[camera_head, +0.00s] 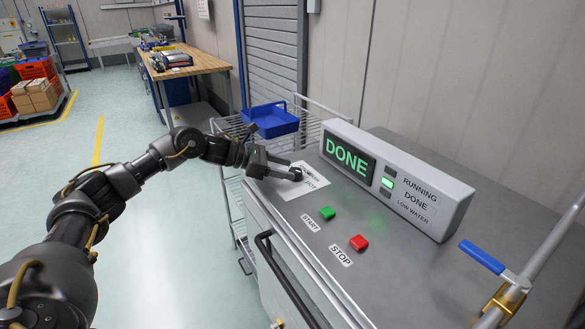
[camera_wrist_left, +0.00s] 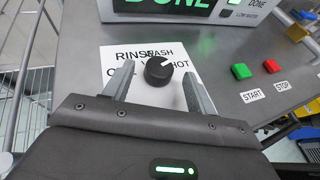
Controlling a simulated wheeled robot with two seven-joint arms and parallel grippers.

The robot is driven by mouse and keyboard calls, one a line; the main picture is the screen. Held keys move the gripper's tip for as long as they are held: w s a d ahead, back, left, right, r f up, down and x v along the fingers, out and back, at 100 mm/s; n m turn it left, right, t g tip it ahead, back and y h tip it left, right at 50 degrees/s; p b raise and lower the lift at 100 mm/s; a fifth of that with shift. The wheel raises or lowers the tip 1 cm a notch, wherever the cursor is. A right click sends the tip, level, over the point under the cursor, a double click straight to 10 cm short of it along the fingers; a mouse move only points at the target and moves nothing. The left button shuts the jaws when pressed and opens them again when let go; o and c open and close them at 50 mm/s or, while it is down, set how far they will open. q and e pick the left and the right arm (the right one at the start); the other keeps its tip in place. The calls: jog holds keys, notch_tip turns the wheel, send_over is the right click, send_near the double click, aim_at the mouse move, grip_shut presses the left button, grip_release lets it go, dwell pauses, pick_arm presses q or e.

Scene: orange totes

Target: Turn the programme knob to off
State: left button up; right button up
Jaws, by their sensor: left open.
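The black programme knob (camera_head: 296,174) stands on a white label sheet on the grey worktop. In the left wrist view the knob (camera_wrist_left: 158,73) has a white pointer mark aimed up and to the right. RINSE, WASH and HOT can be read around it; the lower-left word is partly hidden by a finger and starts with O. My left gripper (camera_head: 288,168) is open, with its fingertips on either side of the knob. Gaps show between the knob and both fingers in the left wrist view. My right gripper is not in view.
A display box (camera_head: 400,180) reads DONE, with its DONE lamp lit green. A green START button (camera_head: 327,213) and red STOP button (camera_head: 359,242) sit nearby. A blue-handled lever (camera_head: 482,257) stands at right. A blue tray (camera_head: 270,120) rests on a wire rack behind.

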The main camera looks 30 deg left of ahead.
aim_at(293, 170)
pick_arm(q)
jog(key=shift+x, duration=1.55)
jog(key=c, duration=1)
